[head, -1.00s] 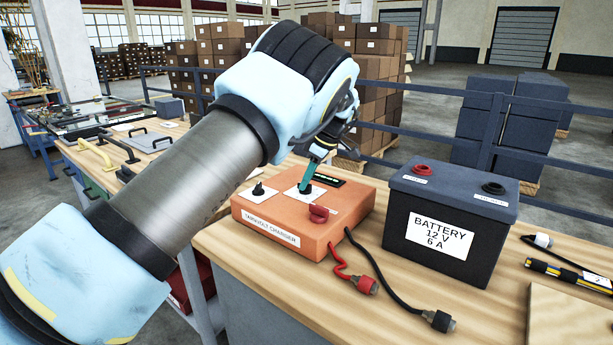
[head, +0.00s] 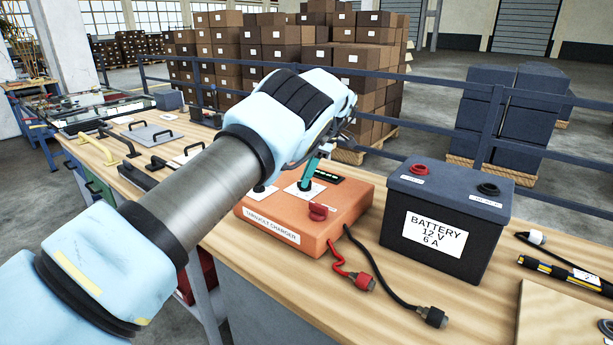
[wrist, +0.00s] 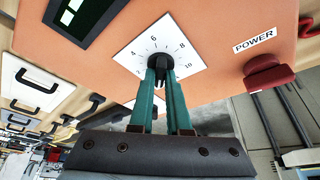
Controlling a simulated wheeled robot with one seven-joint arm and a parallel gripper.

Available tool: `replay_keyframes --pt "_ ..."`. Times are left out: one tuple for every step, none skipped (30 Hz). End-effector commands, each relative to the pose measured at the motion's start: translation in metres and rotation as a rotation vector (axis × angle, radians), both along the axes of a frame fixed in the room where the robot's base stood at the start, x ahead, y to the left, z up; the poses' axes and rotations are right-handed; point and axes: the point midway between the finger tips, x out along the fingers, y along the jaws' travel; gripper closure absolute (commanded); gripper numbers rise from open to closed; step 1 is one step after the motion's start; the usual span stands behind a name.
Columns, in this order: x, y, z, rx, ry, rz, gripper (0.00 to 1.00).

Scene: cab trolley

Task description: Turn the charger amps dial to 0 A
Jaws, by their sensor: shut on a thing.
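The orange charger (head: 314,244) sits on the wooden bench. Its amps dial is a black knob (wrist: 161,62) on a white scale plate (wrist: 132,47); the numbers 4, 6, 8 and 10 show in the wrist view. My gripper (wrist: 160,76) has slim teal fingers shut on this knob, one on each side. In the head view my gripper (head: 306,182) reaches down at a slant onto the same plate. I cannot tell exactly which number the knob points to. The near part of the scale is hidden behind the fingers.
A red power knob (head: 318,211) stands close to the right of the dial. A second white-plated knob (head: 262,191) is partly behind my arm. Red and black leads lie in front of the charger, and a dark battery (head: 446,216) stands right of it.

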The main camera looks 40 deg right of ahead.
Motion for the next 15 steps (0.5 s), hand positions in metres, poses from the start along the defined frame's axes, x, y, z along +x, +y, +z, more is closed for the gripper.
replay_keyframes --pt "-0.0007 -0.0002 -0.0006 0.0 0.001 0.003 1.0" --pt "-0.0007 -0.0001 -0.0007 0.0 0.001 0.003 1.0" --pt "-0.0008 -0.0002 -0.0008 0.0 0.002 0.004 1.0" --pt "-0.0007 -0.0001 -0.0008 0.0 0.002 0.004 1.0" --pt "-0.0008 -0.0001 -0.0009 0.0 0.002 0.004 1.0" --pt "-0.0007 -0.0001 -0.0008 0.0 0.002 0.004 1.0" --pt "-0.0007 -0.0001 -0.0008 0.0 0.002 0.004 1.0" --pt "-0.0007 0.0 -0.0009 0.0 0.002 0.003 1.0" --pt "-0.0007 0.0 -0.0009 0.0 0.002 0.003 1.0" --pt "-0.0007 0.0 -0.0009 0.0 0.002 0.003 1.0" --pt "-0.0007 0.0 -0.0009 0.0 0.002 0.003 0.82" --pt "-0.0007 0.0 -0.0009 0.0 0.001 0.003 0.77" --pt "-0.0006 0.0 -0.0009 0.0 0.001 0.003 0.74" --pt "-0.0005 0.0 -0.0007 0.0 0.001 0.003 0.7" --pt "-0.0005 0.0 -0.0007 0.0 0.001 0.003 0.66"
